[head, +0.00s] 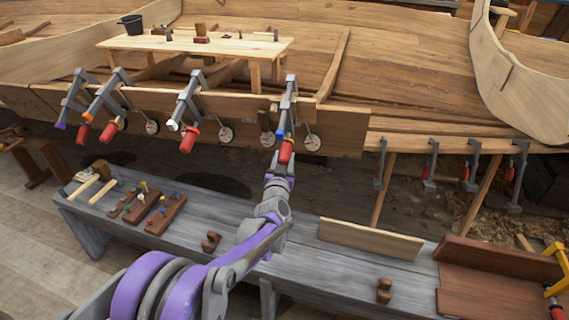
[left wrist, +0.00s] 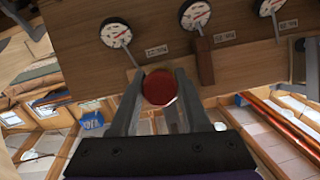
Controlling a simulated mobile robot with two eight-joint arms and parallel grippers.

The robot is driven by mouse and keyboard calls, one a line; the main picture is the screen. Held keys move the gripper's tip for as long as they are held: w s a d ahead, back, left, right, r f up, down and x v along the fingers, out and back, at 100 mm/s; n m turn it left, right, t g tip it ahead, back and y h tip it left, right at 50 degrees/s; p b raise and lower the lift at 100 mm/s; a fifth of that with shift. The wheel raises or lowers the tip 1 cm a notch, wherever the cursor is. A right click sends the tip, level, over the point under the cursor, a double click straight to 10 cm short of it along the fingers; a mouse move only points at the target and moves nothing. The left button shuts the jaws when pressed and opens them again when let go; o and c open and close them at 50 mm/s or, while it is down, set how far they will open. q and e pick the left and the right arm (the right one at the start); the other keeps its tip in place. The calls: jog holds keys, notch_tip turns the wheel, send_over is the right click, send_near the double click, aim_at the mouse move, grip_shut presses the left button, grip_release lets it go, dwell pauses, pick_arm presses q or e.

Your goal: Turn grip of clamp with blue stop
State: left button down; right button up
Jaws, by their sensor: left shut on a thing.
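The clamp with the blue stop (head: 281,135) hangs on the hull plank, right of the other upper clamps. Its bar (head: 290,92) stands upright and its red grip (head: 286,150) points down. My left gripper (head: 284,161) reaches up from below and is shut on the red grip. In the left wrist view the round red end of the grip (left wrist: 160,87) sits between the two fingers. The fingers hide part of the grip's sides. My right gripper is not in view.
Clamps with purple (head: 60,125), orange (head: 88,116) and white (head: 172,125) stops hang to the left. Round dials (head: 312,142) sit beside the clamp. A grey bench (head: 200,205) with tools and boards stands below. More clamps (head: 432,165) hang at the right.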

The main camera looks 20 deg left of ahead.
pick_arm(q)
jog(key=m+y+b, duration=0.1)
jog(key=b, duration=0.1)
jog(key=shift+f+b, duration=0.3)
jog(key=shift+r+m+y+b, duration=0.25)
jog(key=shift+m+y+b, duration=0.45)
jog(key=shift+m+b, duration=0.2)
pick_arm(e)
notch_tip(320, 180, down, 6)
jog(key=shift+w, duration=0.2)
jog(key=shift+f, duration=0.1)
pick_arm(q)
jog(key=shift+c, duration=1.8)
grip_release()
jog(key=shift+s, duration=0.1)
jog(key=v, duration=1)
jog(key=shift+s+p, duration=0.3)
jog(key=shift+p, duration=0.15)
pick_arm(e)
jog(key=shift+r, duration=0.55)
pick_arm(q)
jog(key=shift+d, duration=0.1)
